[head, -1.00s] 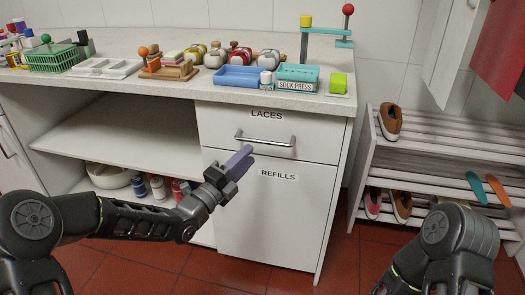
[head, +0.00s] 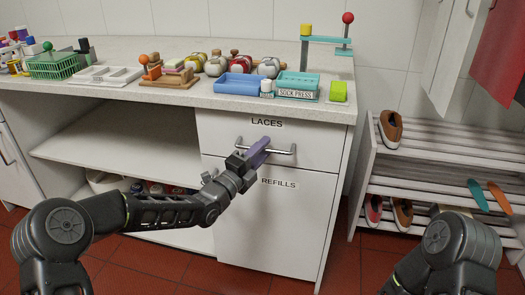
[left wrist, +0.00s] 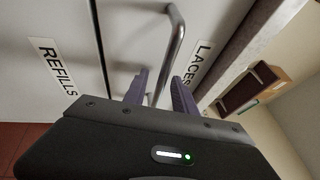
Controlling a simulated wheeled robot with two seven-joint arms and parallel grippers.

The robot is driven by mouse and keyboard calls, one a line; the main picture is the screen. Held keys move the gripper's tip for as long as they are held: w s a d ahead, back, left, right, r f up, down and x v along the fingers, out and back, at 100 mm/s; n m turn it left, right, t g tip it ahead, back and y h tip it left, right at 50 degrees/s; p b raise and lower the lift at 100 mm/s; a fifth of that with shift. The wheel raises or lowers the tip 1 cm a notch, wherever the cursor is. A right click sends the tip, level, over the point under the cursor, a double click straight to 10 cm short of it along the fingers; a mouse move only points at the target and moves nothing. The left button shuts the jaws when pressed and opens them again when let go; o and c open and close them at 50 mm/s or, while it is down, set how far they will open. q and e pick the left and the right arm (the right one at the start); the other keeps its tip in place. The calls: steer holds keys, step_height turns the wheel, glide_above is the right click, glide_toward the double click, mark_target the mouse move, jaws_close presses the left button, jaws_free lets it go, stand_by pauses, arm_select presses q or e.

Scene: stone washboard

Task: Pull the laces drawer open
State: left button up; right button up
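The laces drawer (head: 222,122) is a white front under the counter, labelled LACES, and it looks shut. Its metal bar handle (head: 284,152) runs across it; the handle also shows in the left wrist view (left wrist: 174,45). The fingertips are close to the drawer front. My right gripper is out of view; only part of my right arm shows.
The REFILLS door (head: 270,230) is just below the drawer. A shoe rack (head: 420,165) stands to the right. Open shelves are to the left.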

arm_select(q)
jaws_close()
stand_by(1.4)
